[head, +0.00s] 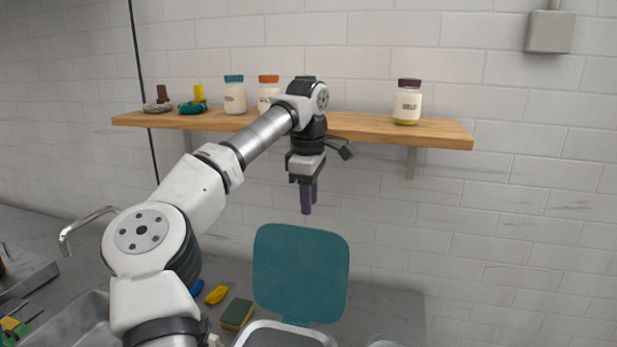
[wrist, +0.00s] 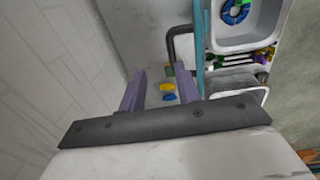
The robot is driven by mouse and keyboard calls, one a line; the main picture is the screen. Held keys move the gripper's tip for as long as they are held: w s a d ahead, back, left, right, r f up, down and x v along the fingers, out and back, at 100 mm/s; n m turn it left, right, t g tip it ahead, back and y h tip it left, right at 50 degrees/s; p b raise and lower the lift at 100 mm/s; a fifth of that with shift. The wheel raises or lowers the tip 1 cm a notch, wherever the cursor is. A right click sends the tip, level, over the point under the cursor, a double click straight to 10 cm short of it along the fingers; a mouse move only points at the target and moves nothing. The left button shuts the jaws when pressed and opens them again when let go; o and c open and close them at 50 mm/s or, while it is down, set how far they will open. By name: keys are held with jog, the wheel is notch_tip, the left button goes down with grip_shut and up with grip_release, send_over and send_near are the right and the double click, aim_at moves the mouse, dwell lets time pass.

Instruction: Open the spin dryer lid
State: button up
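The spin dryer's teal lid (head: 300,272) stands upright, raised at the back of the dryer, in the head view. The dryer's pale rim (head: 262,325) shows at the bottom edge, with a dark grey opening; most of its body is out of frame. In the wrist view the lid is a thin teal strip (wrist: 199,45) seen edge-on. My gripper (head: 308,209) hangs fingers-down just above the lid's top edge, apart from it in the picture. In the wrist view its two purple fingers (wrist: 160,80) are spread with nothing between them.
A wooden shelf (head: 440,132) with several jars and skeins runs along the tiled wall behind my gripper. A green-yellow sponge (head: 237,314) and a yellow item (head: 217,294) lie left of the dryer. A metal tap (head: 85,228) stands at the left.

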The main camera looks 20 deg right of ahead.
notch_tip(320, 180, up, 7)
jog(key=shift+s+a, duration=0.2)
jog(key=shift+s, duration=0.05)
jog(key=shift+s+f, duration=0.1)
jog(key=shift+f, duration=0.05)
dwell(0.4)
